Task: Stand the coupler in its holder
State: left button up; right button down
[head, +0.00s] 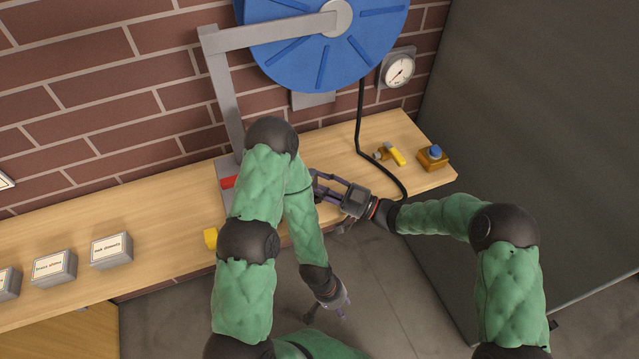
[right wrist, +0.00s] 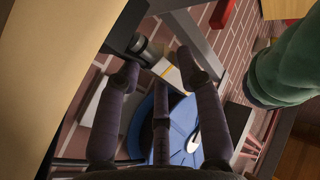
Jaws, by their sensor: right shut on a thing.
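My right gripper (head: 330,187) reaches left over the bench behind my left arm. In the right wrist view its fingers (right wrist: 160,78) close around a dark and silver cylindrical piece, which I take to be the coupler (right wrist: 147,50). The coupler lies near the fingertips, tilted in that view; its far end is partly hidden. In the head view, my arm and fingers hide it. My left gripper (head: 328,312) hangs below the bench's front edge, fingers spread and empty. I cannot clearly make out the holder; a dark block (right wrist: 122,22) shows beside the coupler.
A blue reel (head: 300,50) hangs on the brick wall; its black hose (head: 360,120) runs to the bench behind my right wrist. A yellow-handled valve (head: 396,153) and a blue-button box (head: 433,156) stand right. Labelled boxes (head: 110,250) stand left. A grey post (head: 222,90) rises behind my left arm.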

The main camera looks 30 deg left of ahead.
jog(key=shift+f+b, duration=0.35)
jog(key=shift+f, duration=0.2)
jog(key=shift+r, duration=0.15)
jog(key=shift+r+p, duration=0.35)
jog(key=shift+r, duration=0.15)
dwell(0.9)
jog(key=shift+f+b, duration=0.6)
jog(key=shift+r, duration=0.15)
jog(key=shift+r+p, duration=0.3)
jog(key=shift+r, duration=0.15)
dwell(1.0)
